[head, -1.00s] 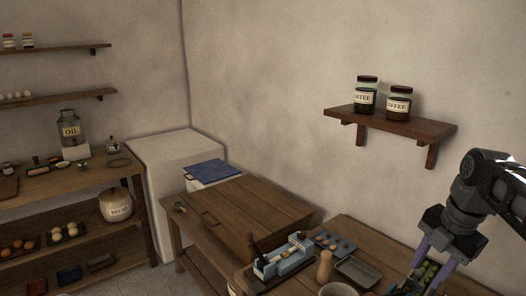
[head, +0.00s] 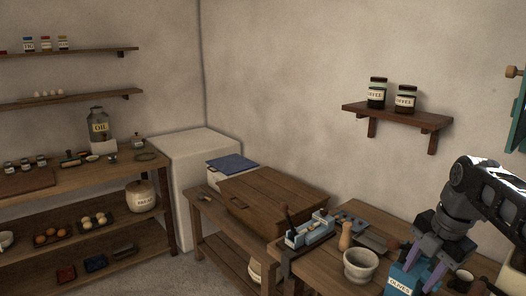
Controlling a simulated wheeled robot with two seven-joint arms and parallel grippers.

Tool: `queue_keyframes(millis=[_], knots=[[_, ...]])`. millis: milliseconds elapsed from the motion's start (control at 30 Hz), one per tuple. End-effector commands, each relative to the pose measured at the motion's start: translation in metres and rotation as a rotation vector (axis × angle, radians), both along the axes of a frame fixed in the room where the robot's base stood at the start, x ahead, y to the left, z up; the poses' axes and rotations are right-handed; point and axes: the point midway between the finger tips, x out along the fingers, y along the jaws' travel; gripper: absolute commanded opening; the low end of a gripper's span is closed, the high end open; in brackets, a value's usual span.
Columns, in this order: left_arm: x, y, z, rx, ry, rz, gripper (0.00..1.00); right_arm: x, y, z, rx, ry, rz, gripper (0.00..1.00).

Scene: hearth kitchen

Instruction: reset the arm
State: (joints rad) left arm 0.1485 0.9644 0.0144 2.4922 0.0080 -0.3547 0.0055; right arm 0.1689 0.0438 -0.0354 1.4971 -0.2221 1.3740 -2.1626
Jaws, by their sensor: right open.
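My right arm comes in at the right edge of the head view. My right gripper (head: 424,269) points down with its two purple fingers spread apart. It hangs over or just in front of a blue container labelled "OLIVES" (head: 399,287) on the wooden table at the lower right. I cannot tell whether the fingers touch the container. The fingers and the frame's lower edge hide part of it. My left gripper does not show.
A wall shelf (head: 398,115) with two coffee jars is above. Shelves and a white block (head: 186,165) are at the left.

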Motion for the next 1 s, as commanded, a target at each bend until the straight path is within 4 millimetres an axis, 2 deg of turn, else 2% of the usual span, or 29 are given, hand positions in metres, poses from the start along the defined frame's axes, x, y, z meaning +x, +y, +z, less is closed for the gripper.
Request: queue_keyframes(millis=[233,333,467,567,667,767,800,867,900,967,1000], knots=[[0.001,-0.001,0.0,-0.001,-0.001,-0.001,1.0,0.019,0.017,-0.04,0.038,0.017,-0.094,0.41],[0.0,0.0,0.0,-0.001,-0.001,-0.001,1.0,0.028,0.028,-0.065,0.061,0.027,-0.153,0.41],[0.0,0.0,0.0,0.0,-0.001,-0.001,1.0,0.039,0.048,-0.106,0.101,0.047,-0.255,0.41],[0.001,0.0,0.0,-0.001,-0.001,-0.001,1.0,0.045,0.068,-0.144,0.14,0.069,-0.355,0.41],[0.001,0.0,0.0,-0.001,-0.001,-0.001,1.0,0.047,0.095,-0.195,0.189,0.104,-0.49,0.41],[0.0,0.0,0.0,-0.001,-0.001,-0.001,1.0,0.036,0.134,-0.261,0.253,0.164,-0.685,0.41],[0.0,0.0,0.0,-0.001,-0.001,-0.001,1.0,0.027,0.151,-0.289,0.278,0.192,-0.777,0.41],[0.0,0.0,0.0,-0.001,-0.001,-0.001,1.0,0.009,0.177,-0.328,0.316,0.238,-0.925,0.41],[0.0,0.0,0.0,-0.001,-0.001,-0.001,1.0,-0.007,0.193,-0.353,0.337,0.271,-1.029,0.41],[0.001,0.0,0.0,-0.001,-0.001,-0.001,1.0,-0.034,0.217,-0.387,0.366,0.322,-1.192,0.41],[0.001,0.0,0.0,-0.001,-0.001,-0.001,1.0,-0.055,0.232,-0.408,0.379,0.357,-1.302,0.41]])
